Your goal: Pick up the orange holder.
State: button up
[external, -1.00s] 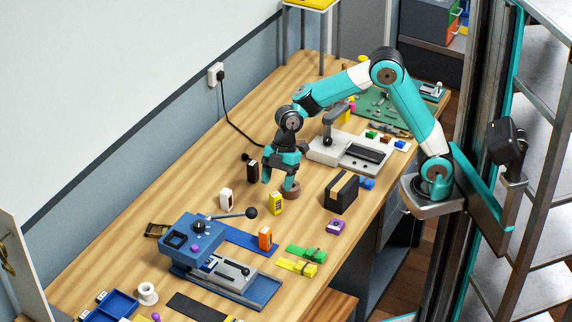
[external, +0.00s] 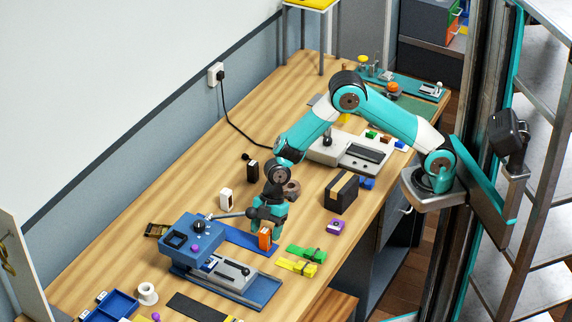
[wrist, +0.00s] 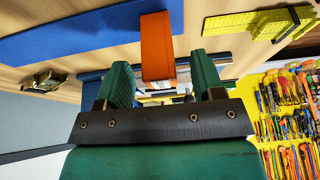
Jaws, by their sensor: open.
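The orange holder (external: 265,239) stands upright on the workbench by the blue strip, right of the blue press. My gripper (external: 262,226) is at the holder's upper part in the external view, partly covering it. In the wrist view the orange holder (wrist: 157,42) lies between the lines of my two green fingers and reaches down toward the gap between them. My gripper (wrist: 163,78) is open there, with a finger on each side of the holder and no clear contact.
The blue press (external: 192,240) and its lever stand close on the left. Green (external: 306,253) and yellow (external: 297,267) clips lie to the right. A white holder (external: 226,199) stands behind, and a black box (external: 341,194) stands farther right.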

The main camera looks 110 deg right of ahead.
jog(key=shift+x, duration=0.85)
jog(key=shift+c, duration=0.4)
jog(key=c, duration=1)
